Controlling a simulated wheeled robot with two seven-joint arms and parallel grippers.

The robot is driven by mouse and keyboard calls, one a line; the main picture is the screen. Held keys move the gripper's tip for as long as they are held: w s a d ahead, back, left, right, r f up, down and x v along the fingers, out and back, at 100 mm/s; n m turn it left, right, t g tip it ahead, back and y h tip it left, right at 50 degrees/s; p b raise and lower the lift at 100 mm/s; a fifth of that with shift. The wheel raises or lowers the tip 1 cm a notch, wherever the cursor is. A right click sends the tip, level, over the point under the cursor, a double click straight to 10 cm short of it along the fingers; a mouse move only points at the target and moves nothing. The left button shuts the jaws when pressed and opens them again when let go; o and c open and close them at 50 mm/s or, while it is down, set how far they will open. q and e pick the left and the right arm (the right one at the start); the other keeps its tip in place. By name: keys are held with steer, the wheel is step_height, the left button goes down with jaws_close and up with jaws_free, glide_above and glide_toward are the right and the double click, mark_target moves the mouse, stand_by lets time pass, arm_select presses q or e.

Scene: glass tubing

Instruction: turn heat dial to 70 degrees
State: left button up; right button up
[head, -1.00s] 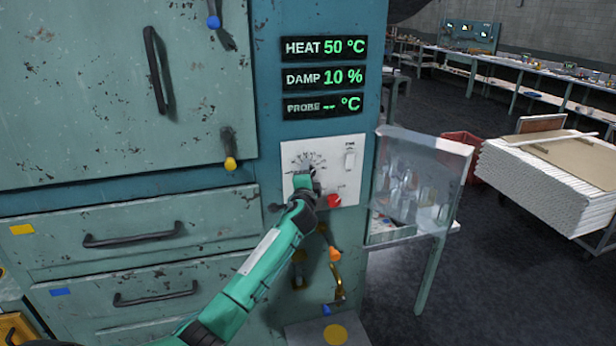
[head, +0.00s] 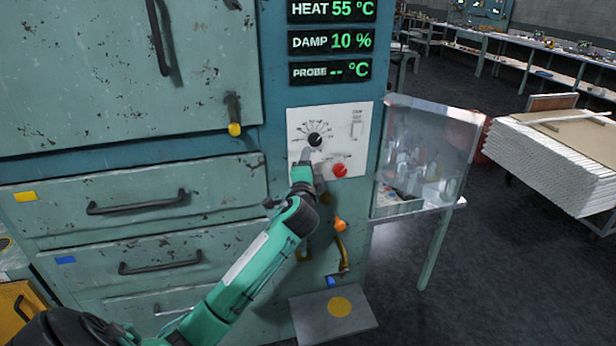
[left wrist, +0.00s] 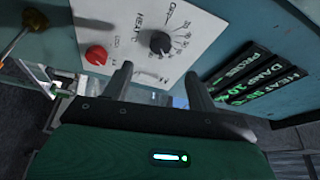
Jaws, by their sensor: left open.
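The black heat dial (head: 315,140) sits on the white control panel (head: 362,112), with a printed scale around it. The heat display (head: 331,10) reads 55 °C. My left gripper (head: 306,158) is just below the dial in the head view. In the left wrist view the dial (left wrist: 160,42) shows beyond the fingertips. My left gripper (left wrist: 157,75) is open there, with its fingers apart and nothing between them. The fingers look clear of the dial. My right gripper is not in view.
A red knob (head: 339,170) is at the panel's lower right, close to my left gripper. A white switch (head: 357,128) is at its upper right. Below hangs an orange-knobbed lever (head: 340,224).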

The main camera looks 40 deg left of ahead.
arm_select(q)
steer(key=shift+v, duration=1.2)
steer(key=s+d+f+g+h, duration=0.1)
steer(key=s+f+g+h, duration=0.1)
steer(key=f, duration=1.2)
steer(key=s+d+f+n+g+h, duration=0.1)
steer(key=s+d+f+g, duration=0.1)
steer(key=f, duration=1.1)
steer(key=s+d+f+g+h, duration=0.1)
steer(key=s+f+g+h, duration=0.1)
steer(key=f, duration=1.2)
steer(key=s+d+f+n+g+h, duration=0.1)
steer(key=s+d+f+g, duration=0.1)
steer(key=s+f, duration=0.7)
steer(key=s+d+f+n+g+h, duration=0.1)
steer(key=s+d+f+g, duration=0.1)
steer(key=s+f, duration=0.6)
steer(key=s+d+f+n+g, duration=0.1)
steer(key=s+f, duration=0.5)
steer(key=s, duration=0.6)
steer(key=s+d+f+n+g+h, duration=0.1)
steer(key=s+d+f, duration=0.4)
steer(key=s, duration=0.6)
steer(key=s+d+f+n+g, duration=0.2)
steer(key=s+f, duration=0.6)
steer(key=s, duration=0.4)
steer(key=shift+s+d+n+g+h, duration=0.3)
steer(key=shift+s+d+n+g, duration=0.15)
steer(key=shift+g, duration=0.45)
